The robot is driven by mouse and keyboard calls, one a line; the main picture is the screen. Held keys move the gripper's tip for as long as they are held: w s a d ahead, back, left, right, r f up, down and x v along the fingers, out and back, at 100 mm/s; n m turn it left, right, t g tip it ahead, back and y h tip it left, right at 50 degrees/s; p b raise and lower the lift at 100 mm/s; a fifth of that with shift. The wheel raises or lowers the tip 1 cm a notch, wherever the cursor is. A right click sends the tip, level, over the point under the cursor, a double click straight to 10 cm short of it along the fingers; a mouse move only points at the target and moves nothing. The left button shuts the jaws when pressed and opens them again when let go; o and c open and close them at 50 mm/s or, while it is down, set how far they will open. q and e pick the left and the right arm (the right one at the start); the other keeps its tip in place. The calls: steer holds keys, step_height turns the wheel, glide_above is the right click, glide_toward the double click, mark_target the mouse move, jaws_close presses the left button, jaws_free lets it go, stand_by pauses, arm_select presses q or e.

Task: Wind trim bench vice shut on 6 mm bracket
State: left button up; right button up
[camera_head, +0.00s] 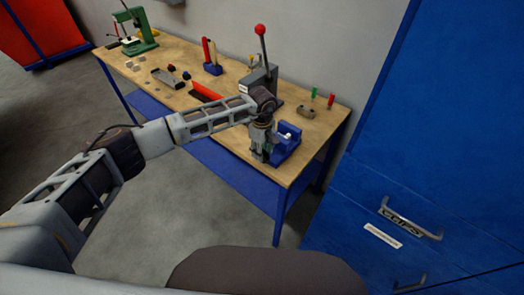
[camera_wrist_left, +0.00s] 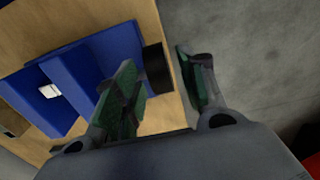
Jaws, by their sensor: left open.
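The blue bench vice (camera_head: 288,143) sits at the near right end of the wooden bench. My left gripper (camera_head: 262,156) is beside the vice's left side, above the bench's front edge. In the left wrist view the vice (camera_wrist_left: 85,78) fills the left part, with a small pale piece (camera_wrist_left: 48,91) in its gap; I cannot tell whether that is the bracket. A dark cylindrical end (camera_wrist_left: 157,68), apparently of the vice's screw or handle, shows between the green-padded fingers of my left gripper (camera_wrist_left: 162,75). The gripper is open, with a gap at the right finger. My right gripper is out of view.
A blue cabinet (camera_head: 450,120) stands close on the right. Open floor lies in front.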

arm_select(q)
steer(key=shift+f, duration=0.65)
jaws_close()
